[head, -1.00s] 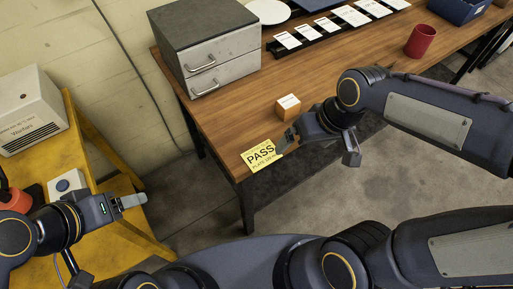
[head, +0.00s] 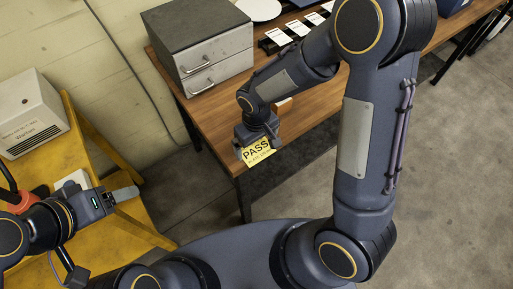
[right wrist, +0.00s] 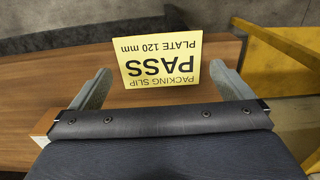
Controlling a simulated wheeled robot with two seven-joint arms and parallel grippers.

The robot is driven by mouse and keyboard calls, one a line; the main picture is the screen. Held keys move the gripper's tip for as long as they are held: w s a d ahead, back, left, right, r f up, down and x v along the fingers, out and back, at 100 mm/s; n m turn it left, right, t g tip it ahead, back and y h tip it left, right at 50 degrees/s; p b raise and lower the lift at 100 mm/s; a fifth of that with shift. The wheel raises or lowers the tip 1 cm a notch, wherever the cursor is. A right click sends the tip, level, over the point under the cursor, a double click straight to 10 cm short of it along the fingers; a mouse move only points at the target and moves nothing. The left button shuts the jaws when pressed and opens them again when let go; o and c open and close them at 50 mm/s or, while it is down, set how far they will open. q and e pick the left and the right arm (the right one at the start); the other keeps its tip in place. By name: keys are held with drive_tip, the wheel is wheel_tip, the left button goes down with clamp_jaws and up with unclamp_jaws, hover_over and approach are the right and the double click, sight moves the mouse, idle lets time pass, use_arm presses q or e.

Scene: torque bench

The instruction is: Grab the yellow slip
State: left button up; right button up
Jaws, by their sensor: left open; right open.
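The yellow slip (head: 257,152), printed PASS, lies at the near left corner of the wooden table. It also shows in the right wrist view (right wrist: 160,58), upside down, reading PACKING SLIP and PLATE 120 mm. My right gripper (head: 259,149) is above the slip and partly covers it in the head view. In the right wrist view its two fingers (right wrist: 160,88) are spread wide, with the slip ahead between and beyond them, and nothing is held. My left gripper (head: 128,193) is open and empty over the yellow stand at the left.
A grey two-drawer cabinet (head: 200,47) stands at the back left of the wooden table (head: 200,112). White cards (head: 278,37) lie on a black rack. A white box (head: 30,112) sits on the yellow stand (head: 122,228). Open floor lies right of the table.

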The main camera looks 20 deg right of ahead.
drive_tip(key=shift+f, duration=0.8)
drive_tip(key=shift+f, duration=0.1)
drive_tip(key=c, duration=0.7)
